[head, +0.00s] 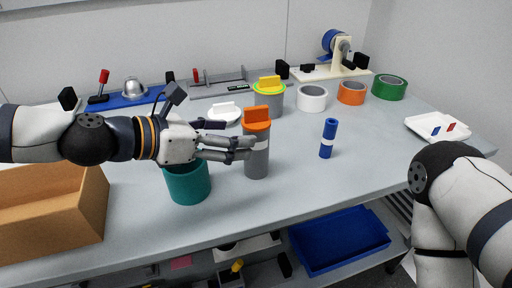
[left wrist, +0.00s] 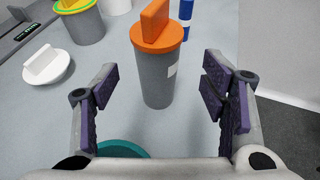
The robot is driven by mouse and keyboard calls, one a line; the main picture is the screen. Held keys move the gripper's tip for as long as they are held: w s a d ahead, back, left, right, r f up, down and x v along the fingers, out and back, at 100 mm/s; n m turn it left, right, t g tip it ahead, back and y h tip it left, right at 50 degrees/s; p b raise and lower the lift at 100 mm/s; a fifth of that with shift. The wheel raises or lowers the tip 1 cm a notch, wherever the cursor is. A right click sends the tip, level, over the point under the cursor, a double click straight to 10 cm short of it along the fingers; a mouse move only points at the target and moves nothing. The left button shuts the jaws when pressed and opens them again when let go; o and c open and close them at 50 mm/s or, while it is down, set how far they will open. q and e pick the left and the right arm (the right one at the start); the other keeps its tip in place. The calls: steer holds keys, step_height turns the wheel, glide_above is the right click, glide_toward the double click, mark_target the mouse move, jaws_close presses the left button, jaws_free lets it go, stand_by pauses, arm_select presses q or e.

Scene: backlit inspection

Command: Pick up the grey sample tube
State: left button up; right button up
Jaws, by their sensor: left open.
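The grey sample tube (head: 257,163) stands upright on the table, with an orange cap and a pale label. In the left wrist view the tube (left wrist: 158,82) is centred between the finger pads, with a gap on both sides. My left gripper (head: 240,148) is open and level with the tube's upper part, its fingertips overlapping the tube's left side in the head view. The left gripper (left wrist: 160,92) holds nothing. How deep the tube sits between the fingers is hard to tell. My right gripper is out of view.
A teal cup (head: 188,187) stands below my left gripper, and a cardboard box (head: 60,215) is at left. Behind the tube are a grey tub with a yellow-green lid (head: 268,101) and a white lid (head: 223,115). A blue tube (head: 328,139) stands right, with clear table between.

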mark_target(257, 136)
arm_select(q)
steer(key=x, duration=0.7)
steer(key=shift+w+d+f+b, duration=0.1)
steer(key=shift+w+f+b, duration=0.25)
steer(key=shift+f, duration=0.1)
steer(key=shift+r, duration=0.1)
steer(key=c, duration=1.3)
